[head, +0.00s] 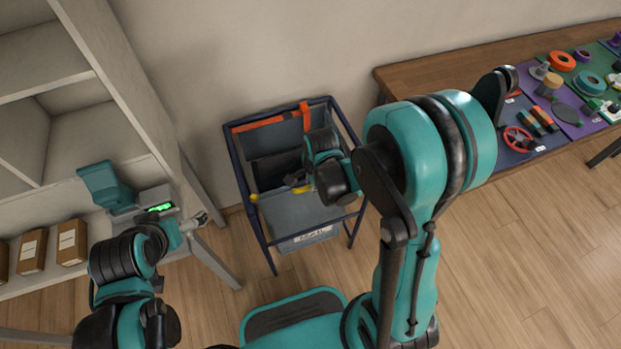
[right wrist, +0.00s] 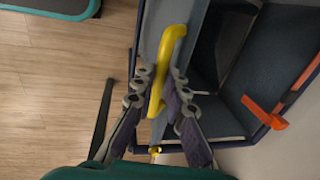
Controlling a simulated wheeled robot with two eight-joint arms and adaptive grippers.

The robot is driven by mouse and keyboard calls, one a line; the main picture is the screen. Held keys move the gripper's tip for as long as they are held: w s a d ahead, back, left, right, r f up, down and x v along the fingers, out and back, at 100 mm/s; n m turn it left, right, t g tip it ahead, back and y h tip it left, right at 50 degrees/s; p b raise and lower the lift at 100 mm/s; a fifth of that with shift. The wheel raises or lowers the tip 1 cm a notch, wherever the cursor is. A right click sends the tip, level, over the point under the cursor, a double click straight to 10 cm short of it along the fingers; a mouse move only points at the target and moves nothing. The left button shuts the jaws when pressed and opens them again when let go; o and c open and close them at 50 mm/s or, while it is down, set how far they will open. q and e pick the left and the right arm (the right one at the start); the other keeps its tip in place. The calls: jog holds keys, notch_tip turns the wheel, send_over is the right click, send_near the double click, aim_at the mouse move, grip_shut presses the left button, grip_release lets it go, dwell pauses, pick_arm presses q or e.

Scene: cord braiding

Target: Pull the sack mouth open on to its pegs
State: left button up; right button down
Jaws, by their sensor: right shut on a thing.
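A grey sack (head: 300,212) marked MAIL hangs in a dark blue frame (head: 240,170); its dark mouth faces up. My right gripper (right wrist: 160,92) is shut on the yellow bar, with fingers on both sides. In the head view my right gripper (head: 298,183) is partly hidden by its wrist. A yellow peg (head: 254,198) is at the frame's front left corner. An orange strip (head: 258,124) runs along the back rim. My left gripper (head: 198,221) is left of the frame, apart from it; its fingers are too small to judge.
A shelf unit (head: 60,120) with brown boxes (head: 72,242) stands at the left. A wooden table (head: 450,73) with coloured mats and small parts is at the right. The wall is close behind the frame. Wooden floor (head: 530,240) is clear at the lower right.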

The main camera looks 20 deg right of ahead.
jog(key=shift+s, duration=0.2)
jog(key=c, duration=1.5)
grip_release()
jog(key=shift+c, duration=0.2)
jog(key=shift+s, duration=0.1)
notch_tip(320, 180, up, 12)
jog(key=s, duration=0.2)
jog(key=shift+s+f, duration=0.1)
jog(key=shift+f, duration=0.05)
jog(key=s+r+n+t, duration=0.5)
jog(key=s+r+n, duration=0.1)
jog(key=n, duration=1.1)
jog(key=shift+s+d+n, duration=0.3)
jog(key=shift+s+d, duration=0.05)
jog(key=shift+s, duration=0.35)
